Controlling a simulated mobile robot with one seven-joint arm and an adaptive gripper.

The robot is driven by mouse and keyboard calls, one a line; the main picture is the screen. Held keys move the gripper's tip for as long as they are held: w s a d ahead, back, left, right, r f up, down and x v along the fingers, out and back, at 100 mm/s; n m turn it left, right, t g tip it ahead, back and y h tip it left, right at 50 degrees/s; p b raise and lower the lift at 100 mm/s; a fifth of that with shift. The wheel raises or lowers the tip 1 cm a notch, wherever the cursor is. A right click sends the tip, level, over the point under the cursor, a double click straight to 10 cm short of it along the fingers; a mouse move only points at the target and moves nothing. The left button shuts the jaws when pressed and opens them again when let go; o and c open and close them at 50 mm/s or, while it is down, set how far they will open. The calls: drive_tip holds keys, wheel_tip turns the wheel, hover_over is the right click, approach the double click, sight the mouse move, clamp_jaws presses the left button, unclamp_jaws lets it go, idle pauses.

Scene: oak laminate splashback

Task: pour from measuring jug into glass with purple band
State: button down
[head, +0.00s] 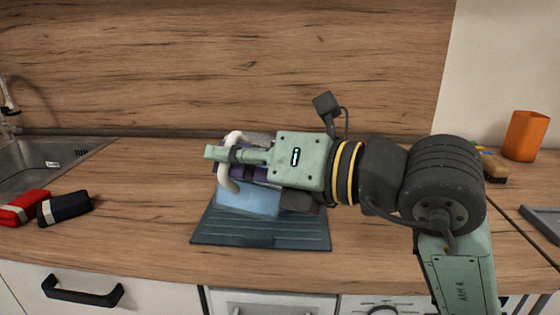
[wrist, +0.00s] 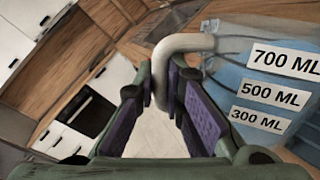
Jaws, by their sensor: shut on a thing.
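The measuring jug (head: 247,202) is see-through with pale blue contents and a white handle, over the dark ribbed mat. In the wrist view the jug (wrist: 232,85) shows labels for 700, 500 and 300 ML. My gripper (head: 230,160) comes from the right and is shut on the jug's handle; in the wrist view the purple-padded fingers (wrist: 172,98) close around it. The jug looks close to upright; I cannot tell whether its base touches the mat. I cannot make out the glass with the purple band; the purple beside my fingers looks like my finger pad.
The dark mat (head: 260,236) lies on the wooden counter. A red cloth (head: 24,208) and a dark cloth (head: 65,207) lie left, near the sink (head: 45,165). An orange cup (head: 525,136), a brush (head: 492,167) and a grey tray (head: 543,222) are right. Counter between cloths and mat is clear.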

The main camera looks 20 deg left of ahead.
sight(236, 133)
drive_tip(key=shift+w+r+m+p, duration=0.45)
drive_tip(key=shift+r+p, duration=0.2)
drive_tip(key=shift+p, duration=0.25)
drive_tip(key=shift+w+r+m+p, duration=0.45)
drive_tip(key=shift+r+p, duration=0.2)
drive_tip(key=shift+p, duration=0.25)
idle(6.2)
